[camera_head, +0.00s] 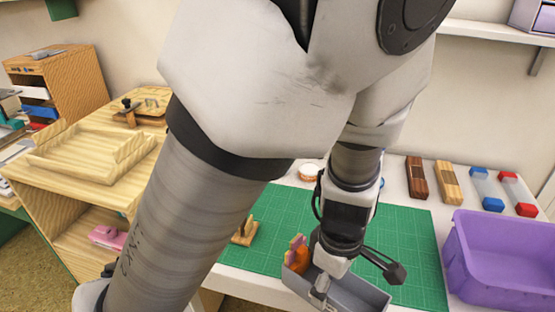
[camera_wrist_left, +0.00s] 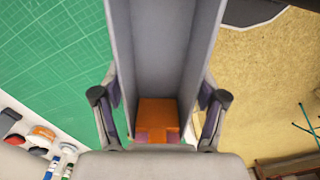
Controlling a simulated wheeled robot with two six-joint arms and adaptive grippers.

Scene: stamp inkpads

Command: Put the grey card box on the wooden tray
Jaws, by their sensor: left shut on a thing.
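The grey card box (camera_head: 358,291) is a long, open-topped box at the front edge of the green mat. It also shows in the left wrist view (camera_wrist_left: 117,50), running away between my fingers. An orange thing (camera_head: 298,257) sits inside its near end in the wrist view (camera_wrist_left: 158,115). My left gripper (camera_head: 325,283) is shut on the box, one finger on each long side. I cannot tell whether the box touches the mat. The wooden tray (camera_head: 70,171), pale and low-walled, sits on a wooden cabinet at the left. My right gripper is not in view.
A purple bin (camera_head: 500,262) stands right of the green mat (camera_head: 415,230). Wooden, blue and red blocks (camera_head: 417,180) line the back. A small wooden stand (camera_head: 243,232) is on the mat's left. My arm hides much of the middle. The tray looks empty.

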